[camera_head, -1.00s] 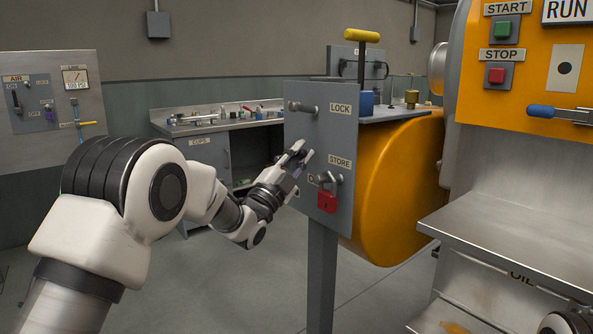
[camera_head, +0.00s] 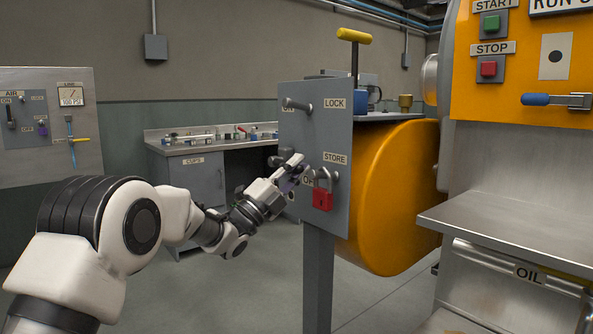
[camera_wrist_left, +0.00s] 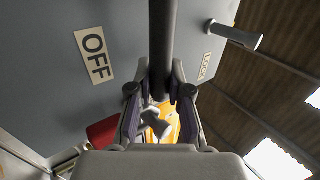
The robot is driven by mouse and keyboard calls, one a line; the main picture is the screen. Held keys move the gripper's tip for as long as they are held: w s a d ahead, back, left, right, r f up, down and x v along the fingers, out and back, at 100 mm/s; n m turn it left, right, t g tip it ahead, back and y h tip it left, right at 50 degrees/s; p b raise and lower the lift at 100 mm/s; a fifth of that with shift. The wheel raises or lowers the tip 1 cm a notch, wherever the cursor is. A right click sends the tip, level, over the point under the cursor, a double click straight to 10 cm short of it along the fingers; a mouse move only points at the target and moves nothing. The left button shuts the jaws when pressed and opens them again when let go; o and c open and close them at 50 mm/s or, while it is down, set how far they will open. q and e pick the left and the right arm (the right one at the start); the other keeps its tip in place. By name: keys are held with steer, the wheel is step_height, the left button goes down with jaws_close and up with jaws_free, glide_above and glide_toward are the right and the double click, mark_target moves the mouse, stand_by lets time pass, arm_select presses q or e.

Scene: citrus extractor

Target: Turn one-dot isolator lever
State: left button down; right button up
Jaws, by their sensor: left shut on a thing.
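The isolator panel (camera_head: 315,135) is a grey plate on a post, with LOCK, STORE and OFF labels. A white plate with one black dot (camera_head: 555,56) is on the orange machine to the right. My left gripper (camera_head: 292,168) is at the panel's face, near the OFF label. In the left wrist view its fingers (camera_wrist_left: 160,92) are shut on a dark bar (camera_wrist_left: 161,40), which looks like the isolator lever. The OFF label (camera_wrist_left: 95,54) is left of the bar. In the head view the gripper hides most of the lever. My right gripper is out of view.
A red padlock (camera_head: 322,200) hangs at STORE, close right of the gripper. A grey peg (camera_head: 297,104) sticks out beside LOCK. The orange drum (camera_head: 395,200) is behind the panel. A steel shelf (camera_head: 510,215) stands at right. Floor left of the post is clear.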

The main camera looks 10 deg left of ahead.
arm_select(q)
steer(key=shift+f, duration=0.15)
steer(key=c, duration=1.1)
jaws_free()
steer(key=shift+a, duration=0.1)
steer(key=v, duration=1.2)
